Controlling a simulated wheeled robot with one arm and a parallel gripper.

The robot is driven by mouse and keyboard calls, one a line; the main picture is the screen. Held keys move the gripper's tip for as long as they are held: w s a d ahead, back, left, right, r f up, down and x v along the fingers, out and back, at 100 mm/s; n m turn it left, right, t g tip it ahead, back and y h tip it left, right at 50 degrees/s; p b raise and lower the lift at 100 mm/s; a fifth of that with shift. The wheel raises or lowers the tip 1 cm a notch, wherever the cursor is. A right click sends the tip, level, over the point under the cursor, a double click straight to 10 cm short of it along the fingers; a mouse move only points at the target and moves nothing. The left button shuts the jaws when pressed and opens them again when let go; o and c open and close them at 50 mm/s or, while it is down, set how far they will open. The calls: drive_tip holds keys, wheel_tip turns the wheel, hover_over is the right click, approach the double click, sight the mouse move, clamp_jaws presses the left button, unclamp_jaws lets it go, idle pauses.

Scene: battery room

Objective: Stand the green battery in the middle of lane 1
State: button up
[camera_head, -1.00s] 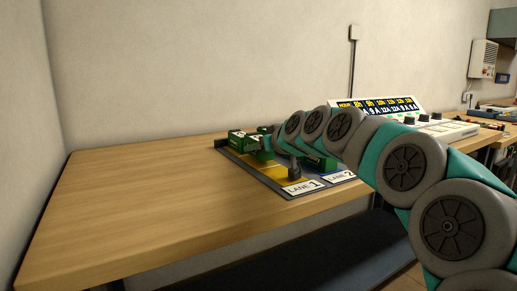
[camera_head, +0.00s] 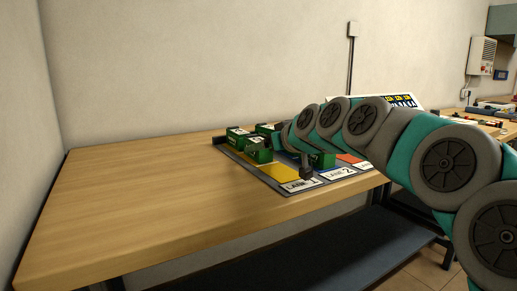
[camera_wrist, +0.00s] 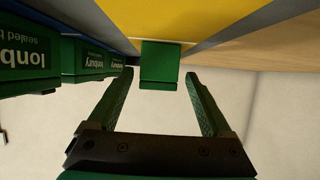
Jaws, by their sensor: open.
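A green battery (camera_head: 260,156) stands on the yellow strip of lane 1 (camera_head: 276,172), toward the strip's far end. In the wrist view a green battery (camera_wrist: 160,64) stands by the yellow surface (camera_wrist: 180,16), ahead of and between my open fingertips. Gaps show on both sides of it. My gripper (camera_wrist: 160,76) is open and holds nothing. In the head view the end of my arm is close to the right of the lane battery, and my fingers are mostly hidden. The lane 1 label (camera_head: 300,186) is at the near edge.
Other green batteries (camera_head: 238,134) stand behind, and one (camera_head: 322,159) is to the right beyond the lane 2 label (camera_head: 337,173). A row of labelled batteries (camera_wrist: 28,58) lines the left of the wrist view. The wooden table (camera_head: 140,195) is clear on the left.

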drive_tip(key=v, duration=0.3)
drive_tip(key=r+v, duration=0.1)
drive_tip(key=v, duration=0.3)
drive_tip(key=shift+r, duration=0.1)
